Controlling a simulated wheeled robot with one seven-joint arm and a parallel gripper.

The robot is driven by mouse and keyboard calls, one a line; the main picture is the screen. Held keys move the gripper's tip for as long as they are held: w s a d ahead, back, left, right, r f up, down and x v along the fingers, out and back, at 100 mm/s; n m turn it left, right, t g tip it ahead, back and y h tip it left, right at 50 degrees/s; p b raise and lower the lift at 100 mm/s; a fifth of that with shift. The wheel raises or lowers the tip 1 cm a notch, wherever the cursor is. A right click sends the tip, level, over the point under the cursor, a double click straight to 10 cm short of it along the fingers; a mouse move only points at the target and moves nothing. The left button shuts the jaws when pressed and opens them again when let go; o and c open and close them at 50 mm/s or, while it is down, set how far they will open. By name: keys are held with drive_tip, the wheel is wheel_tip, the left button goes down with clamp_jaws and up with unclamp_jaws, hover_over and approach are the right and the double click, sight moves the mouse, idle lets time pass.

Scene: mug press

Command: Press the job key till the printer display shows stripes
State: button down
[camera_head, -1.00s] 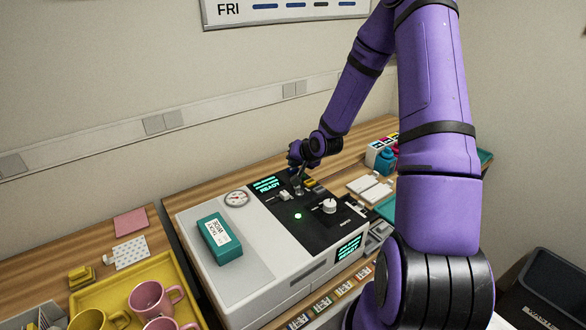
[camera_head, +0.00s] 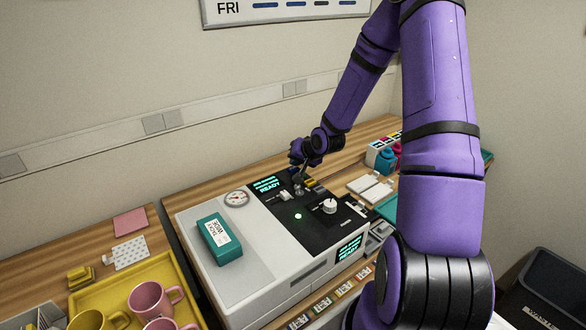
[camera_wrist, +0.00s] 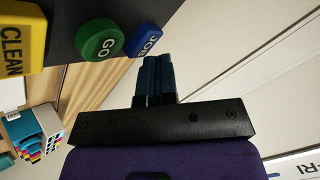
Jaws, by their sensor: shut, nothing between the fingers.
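The printer (camera_head: 290,268) stands on the wooden counter with a dark control panel on top. Its top display (camera_head: 267,185) shows green text with READY; no stripes are visible. In the wrist view the blue JOB key (camera_wrist: 146,40) lies beside the green GO key (camera_wrist: 101,40) and the yellow CLEAN key (camera_wrist: 20,35). My gripper (camera_wrist: 152,60) is shut and empty, its fingertips right by the JOB key. I cannot tell whether they touch it. In the head view my gripper (camera_head: 300,181) is over the panel's far edge, and the JOB key is not discernible there.
A teal box (camera_head: 219,238) lies on the printer's lid, near a round gauge (camera_head: 237,198). A white knob (camera_head: 330,206) stands on the panel. A yellow tray (camera_head: 95,290) with mugs is at lower left.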

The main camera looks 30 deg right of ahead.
drive_tip(key=shift+r, duration=0.15)
drive_tip(key=shift+w+r, duration=0.1)
drive_tip(key=shift+r, duration=2.35)
